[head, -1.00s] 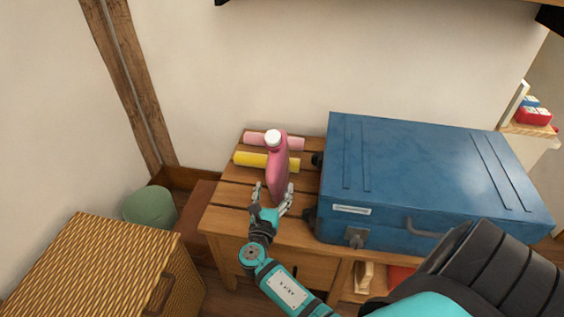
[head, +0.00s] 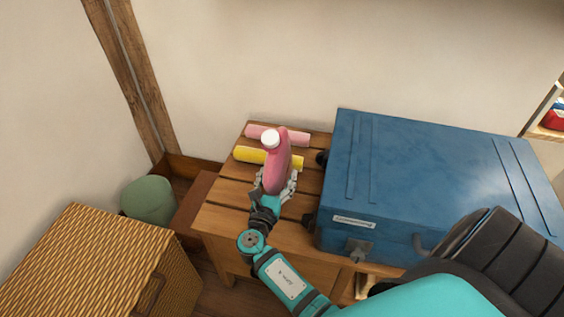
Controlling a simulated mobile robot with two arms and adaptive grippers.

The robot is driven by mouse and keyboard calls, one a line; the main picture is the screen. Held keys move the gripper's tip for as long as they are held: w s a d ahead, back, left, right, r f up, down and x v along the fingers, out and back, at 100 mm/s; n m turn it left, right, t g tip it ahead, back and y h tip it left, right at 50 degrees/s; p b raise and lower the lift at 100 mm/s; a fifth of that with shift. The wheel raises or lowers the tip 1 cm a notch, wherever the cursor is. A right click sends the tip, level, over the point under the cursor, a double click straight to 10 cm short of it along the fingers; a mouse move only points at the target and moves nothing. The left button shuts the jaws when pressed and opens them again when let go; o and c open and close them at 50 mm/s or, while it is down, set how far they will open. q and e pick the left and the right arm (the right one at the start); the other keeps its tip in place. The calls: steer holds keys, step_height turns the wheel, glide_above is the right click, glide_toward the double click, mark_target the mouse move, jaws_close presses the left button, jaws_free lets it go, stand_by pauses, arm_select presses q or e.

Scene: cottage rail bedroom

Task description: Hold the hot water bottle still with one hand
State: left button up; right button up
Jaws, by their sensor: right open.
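The hot water bottle (head: 277,166) is pink with a white cap and stands on the slatted wooden table, left of the blue case. My right gripper (head: 274,184) is at the near side of the bottle's lower part. Its fingers are open, one on each side of the bottle. I cannot tell whether they touch it. The bottle's base is partly hidden by the gripper. My left gripper is not in view.
A large blue case (head: 430,185) fills the table's right side. Yellow (head: 250,155) and pink (head: 299,138) rolls lie behind the bottle. A wicker basket (head: 95,262) and a green rounded object (head: 148,200) stand at left. The wooden table (head: 218,218) is bare at its front left.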

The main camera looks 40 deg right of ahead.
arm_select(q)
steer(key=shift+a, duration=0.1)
arm_select(e)
steer(key=shift+a, duration=0.1)
steer(key=shift+c, duration=0.4)
jaws_close()
steer(key=shift+r, duration=0.1)
